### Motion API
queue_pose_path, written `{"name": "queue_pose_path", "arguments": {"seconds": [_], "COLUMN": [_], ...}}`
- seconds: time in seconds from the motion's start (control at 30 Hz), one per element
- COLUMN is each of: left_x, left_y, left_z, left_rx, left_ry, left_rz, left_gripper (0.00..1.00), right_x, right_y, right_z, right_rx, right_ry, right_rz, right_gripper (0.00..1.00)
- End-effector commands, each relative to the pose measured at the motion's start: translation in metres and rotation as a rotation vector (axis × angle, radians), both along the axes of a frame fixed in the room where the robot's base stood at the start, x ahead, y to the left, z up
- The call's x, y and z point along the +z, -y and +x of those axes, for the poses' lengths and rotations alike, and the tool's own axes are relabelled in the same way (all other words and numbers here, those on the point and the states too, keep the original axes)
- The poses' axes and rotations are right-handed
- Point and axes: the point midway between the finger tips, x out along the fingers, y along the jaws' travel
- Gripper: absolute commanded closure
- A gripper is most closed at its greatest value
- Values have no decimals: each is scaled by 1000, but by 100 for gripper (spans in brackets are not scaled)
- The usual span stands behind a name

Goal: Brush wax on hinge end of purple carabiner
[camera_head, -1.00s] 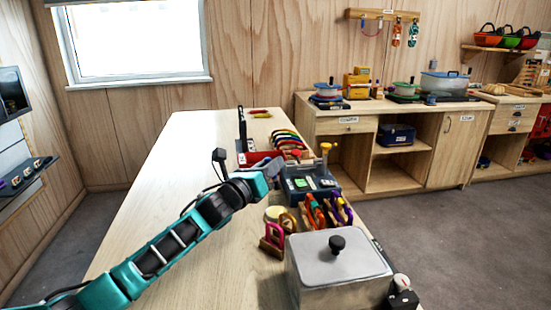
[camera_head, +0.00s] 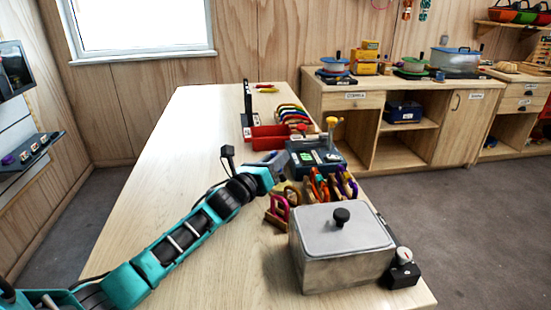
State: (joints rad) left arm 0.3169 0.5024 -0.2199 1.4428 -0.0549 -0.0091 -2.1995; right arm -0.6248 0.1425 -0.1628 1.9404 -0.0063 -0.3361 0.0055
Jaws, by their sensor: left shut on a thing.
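The purple carabiner (camera_head: 346,184) stands at the right end of a short row of coloured carabiners on the table, behind a lidded metal box. Its lower part is partly hidden, and I cannot make out its hinge end. My left gripper (camera_head: 281,166) is to the left of it and a little farther back, above the table and apart from it. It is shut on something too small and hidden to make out. I see no wax brush clearly. My right gripper is out of view.
The metal box (camera_head: 330,269) with a black-knobbed lid stands in front of the row. The table's left half (camera_head: 190,150) is clear.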

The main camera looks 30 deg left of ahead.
Motion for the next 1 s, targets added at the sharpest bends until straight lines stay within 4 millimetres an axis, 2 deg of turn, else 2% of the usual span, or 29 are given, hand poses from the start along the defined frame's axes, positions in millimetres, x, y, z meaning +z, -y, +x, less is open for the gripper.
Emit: {"name": "queue_pose_path", "arguments": {"seconds": [1.0], "left_x": [-7], "left_y": [0], "left_z": [0], "left_rx": [0], "left_ry": [0], "left_rz": [-1], "left_gripper": [100], "right_x": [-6], "right_y": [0], "right_z": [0], "right_rx": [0], "right_ry": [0], "right_rz": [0], "right_gripper": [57]}}
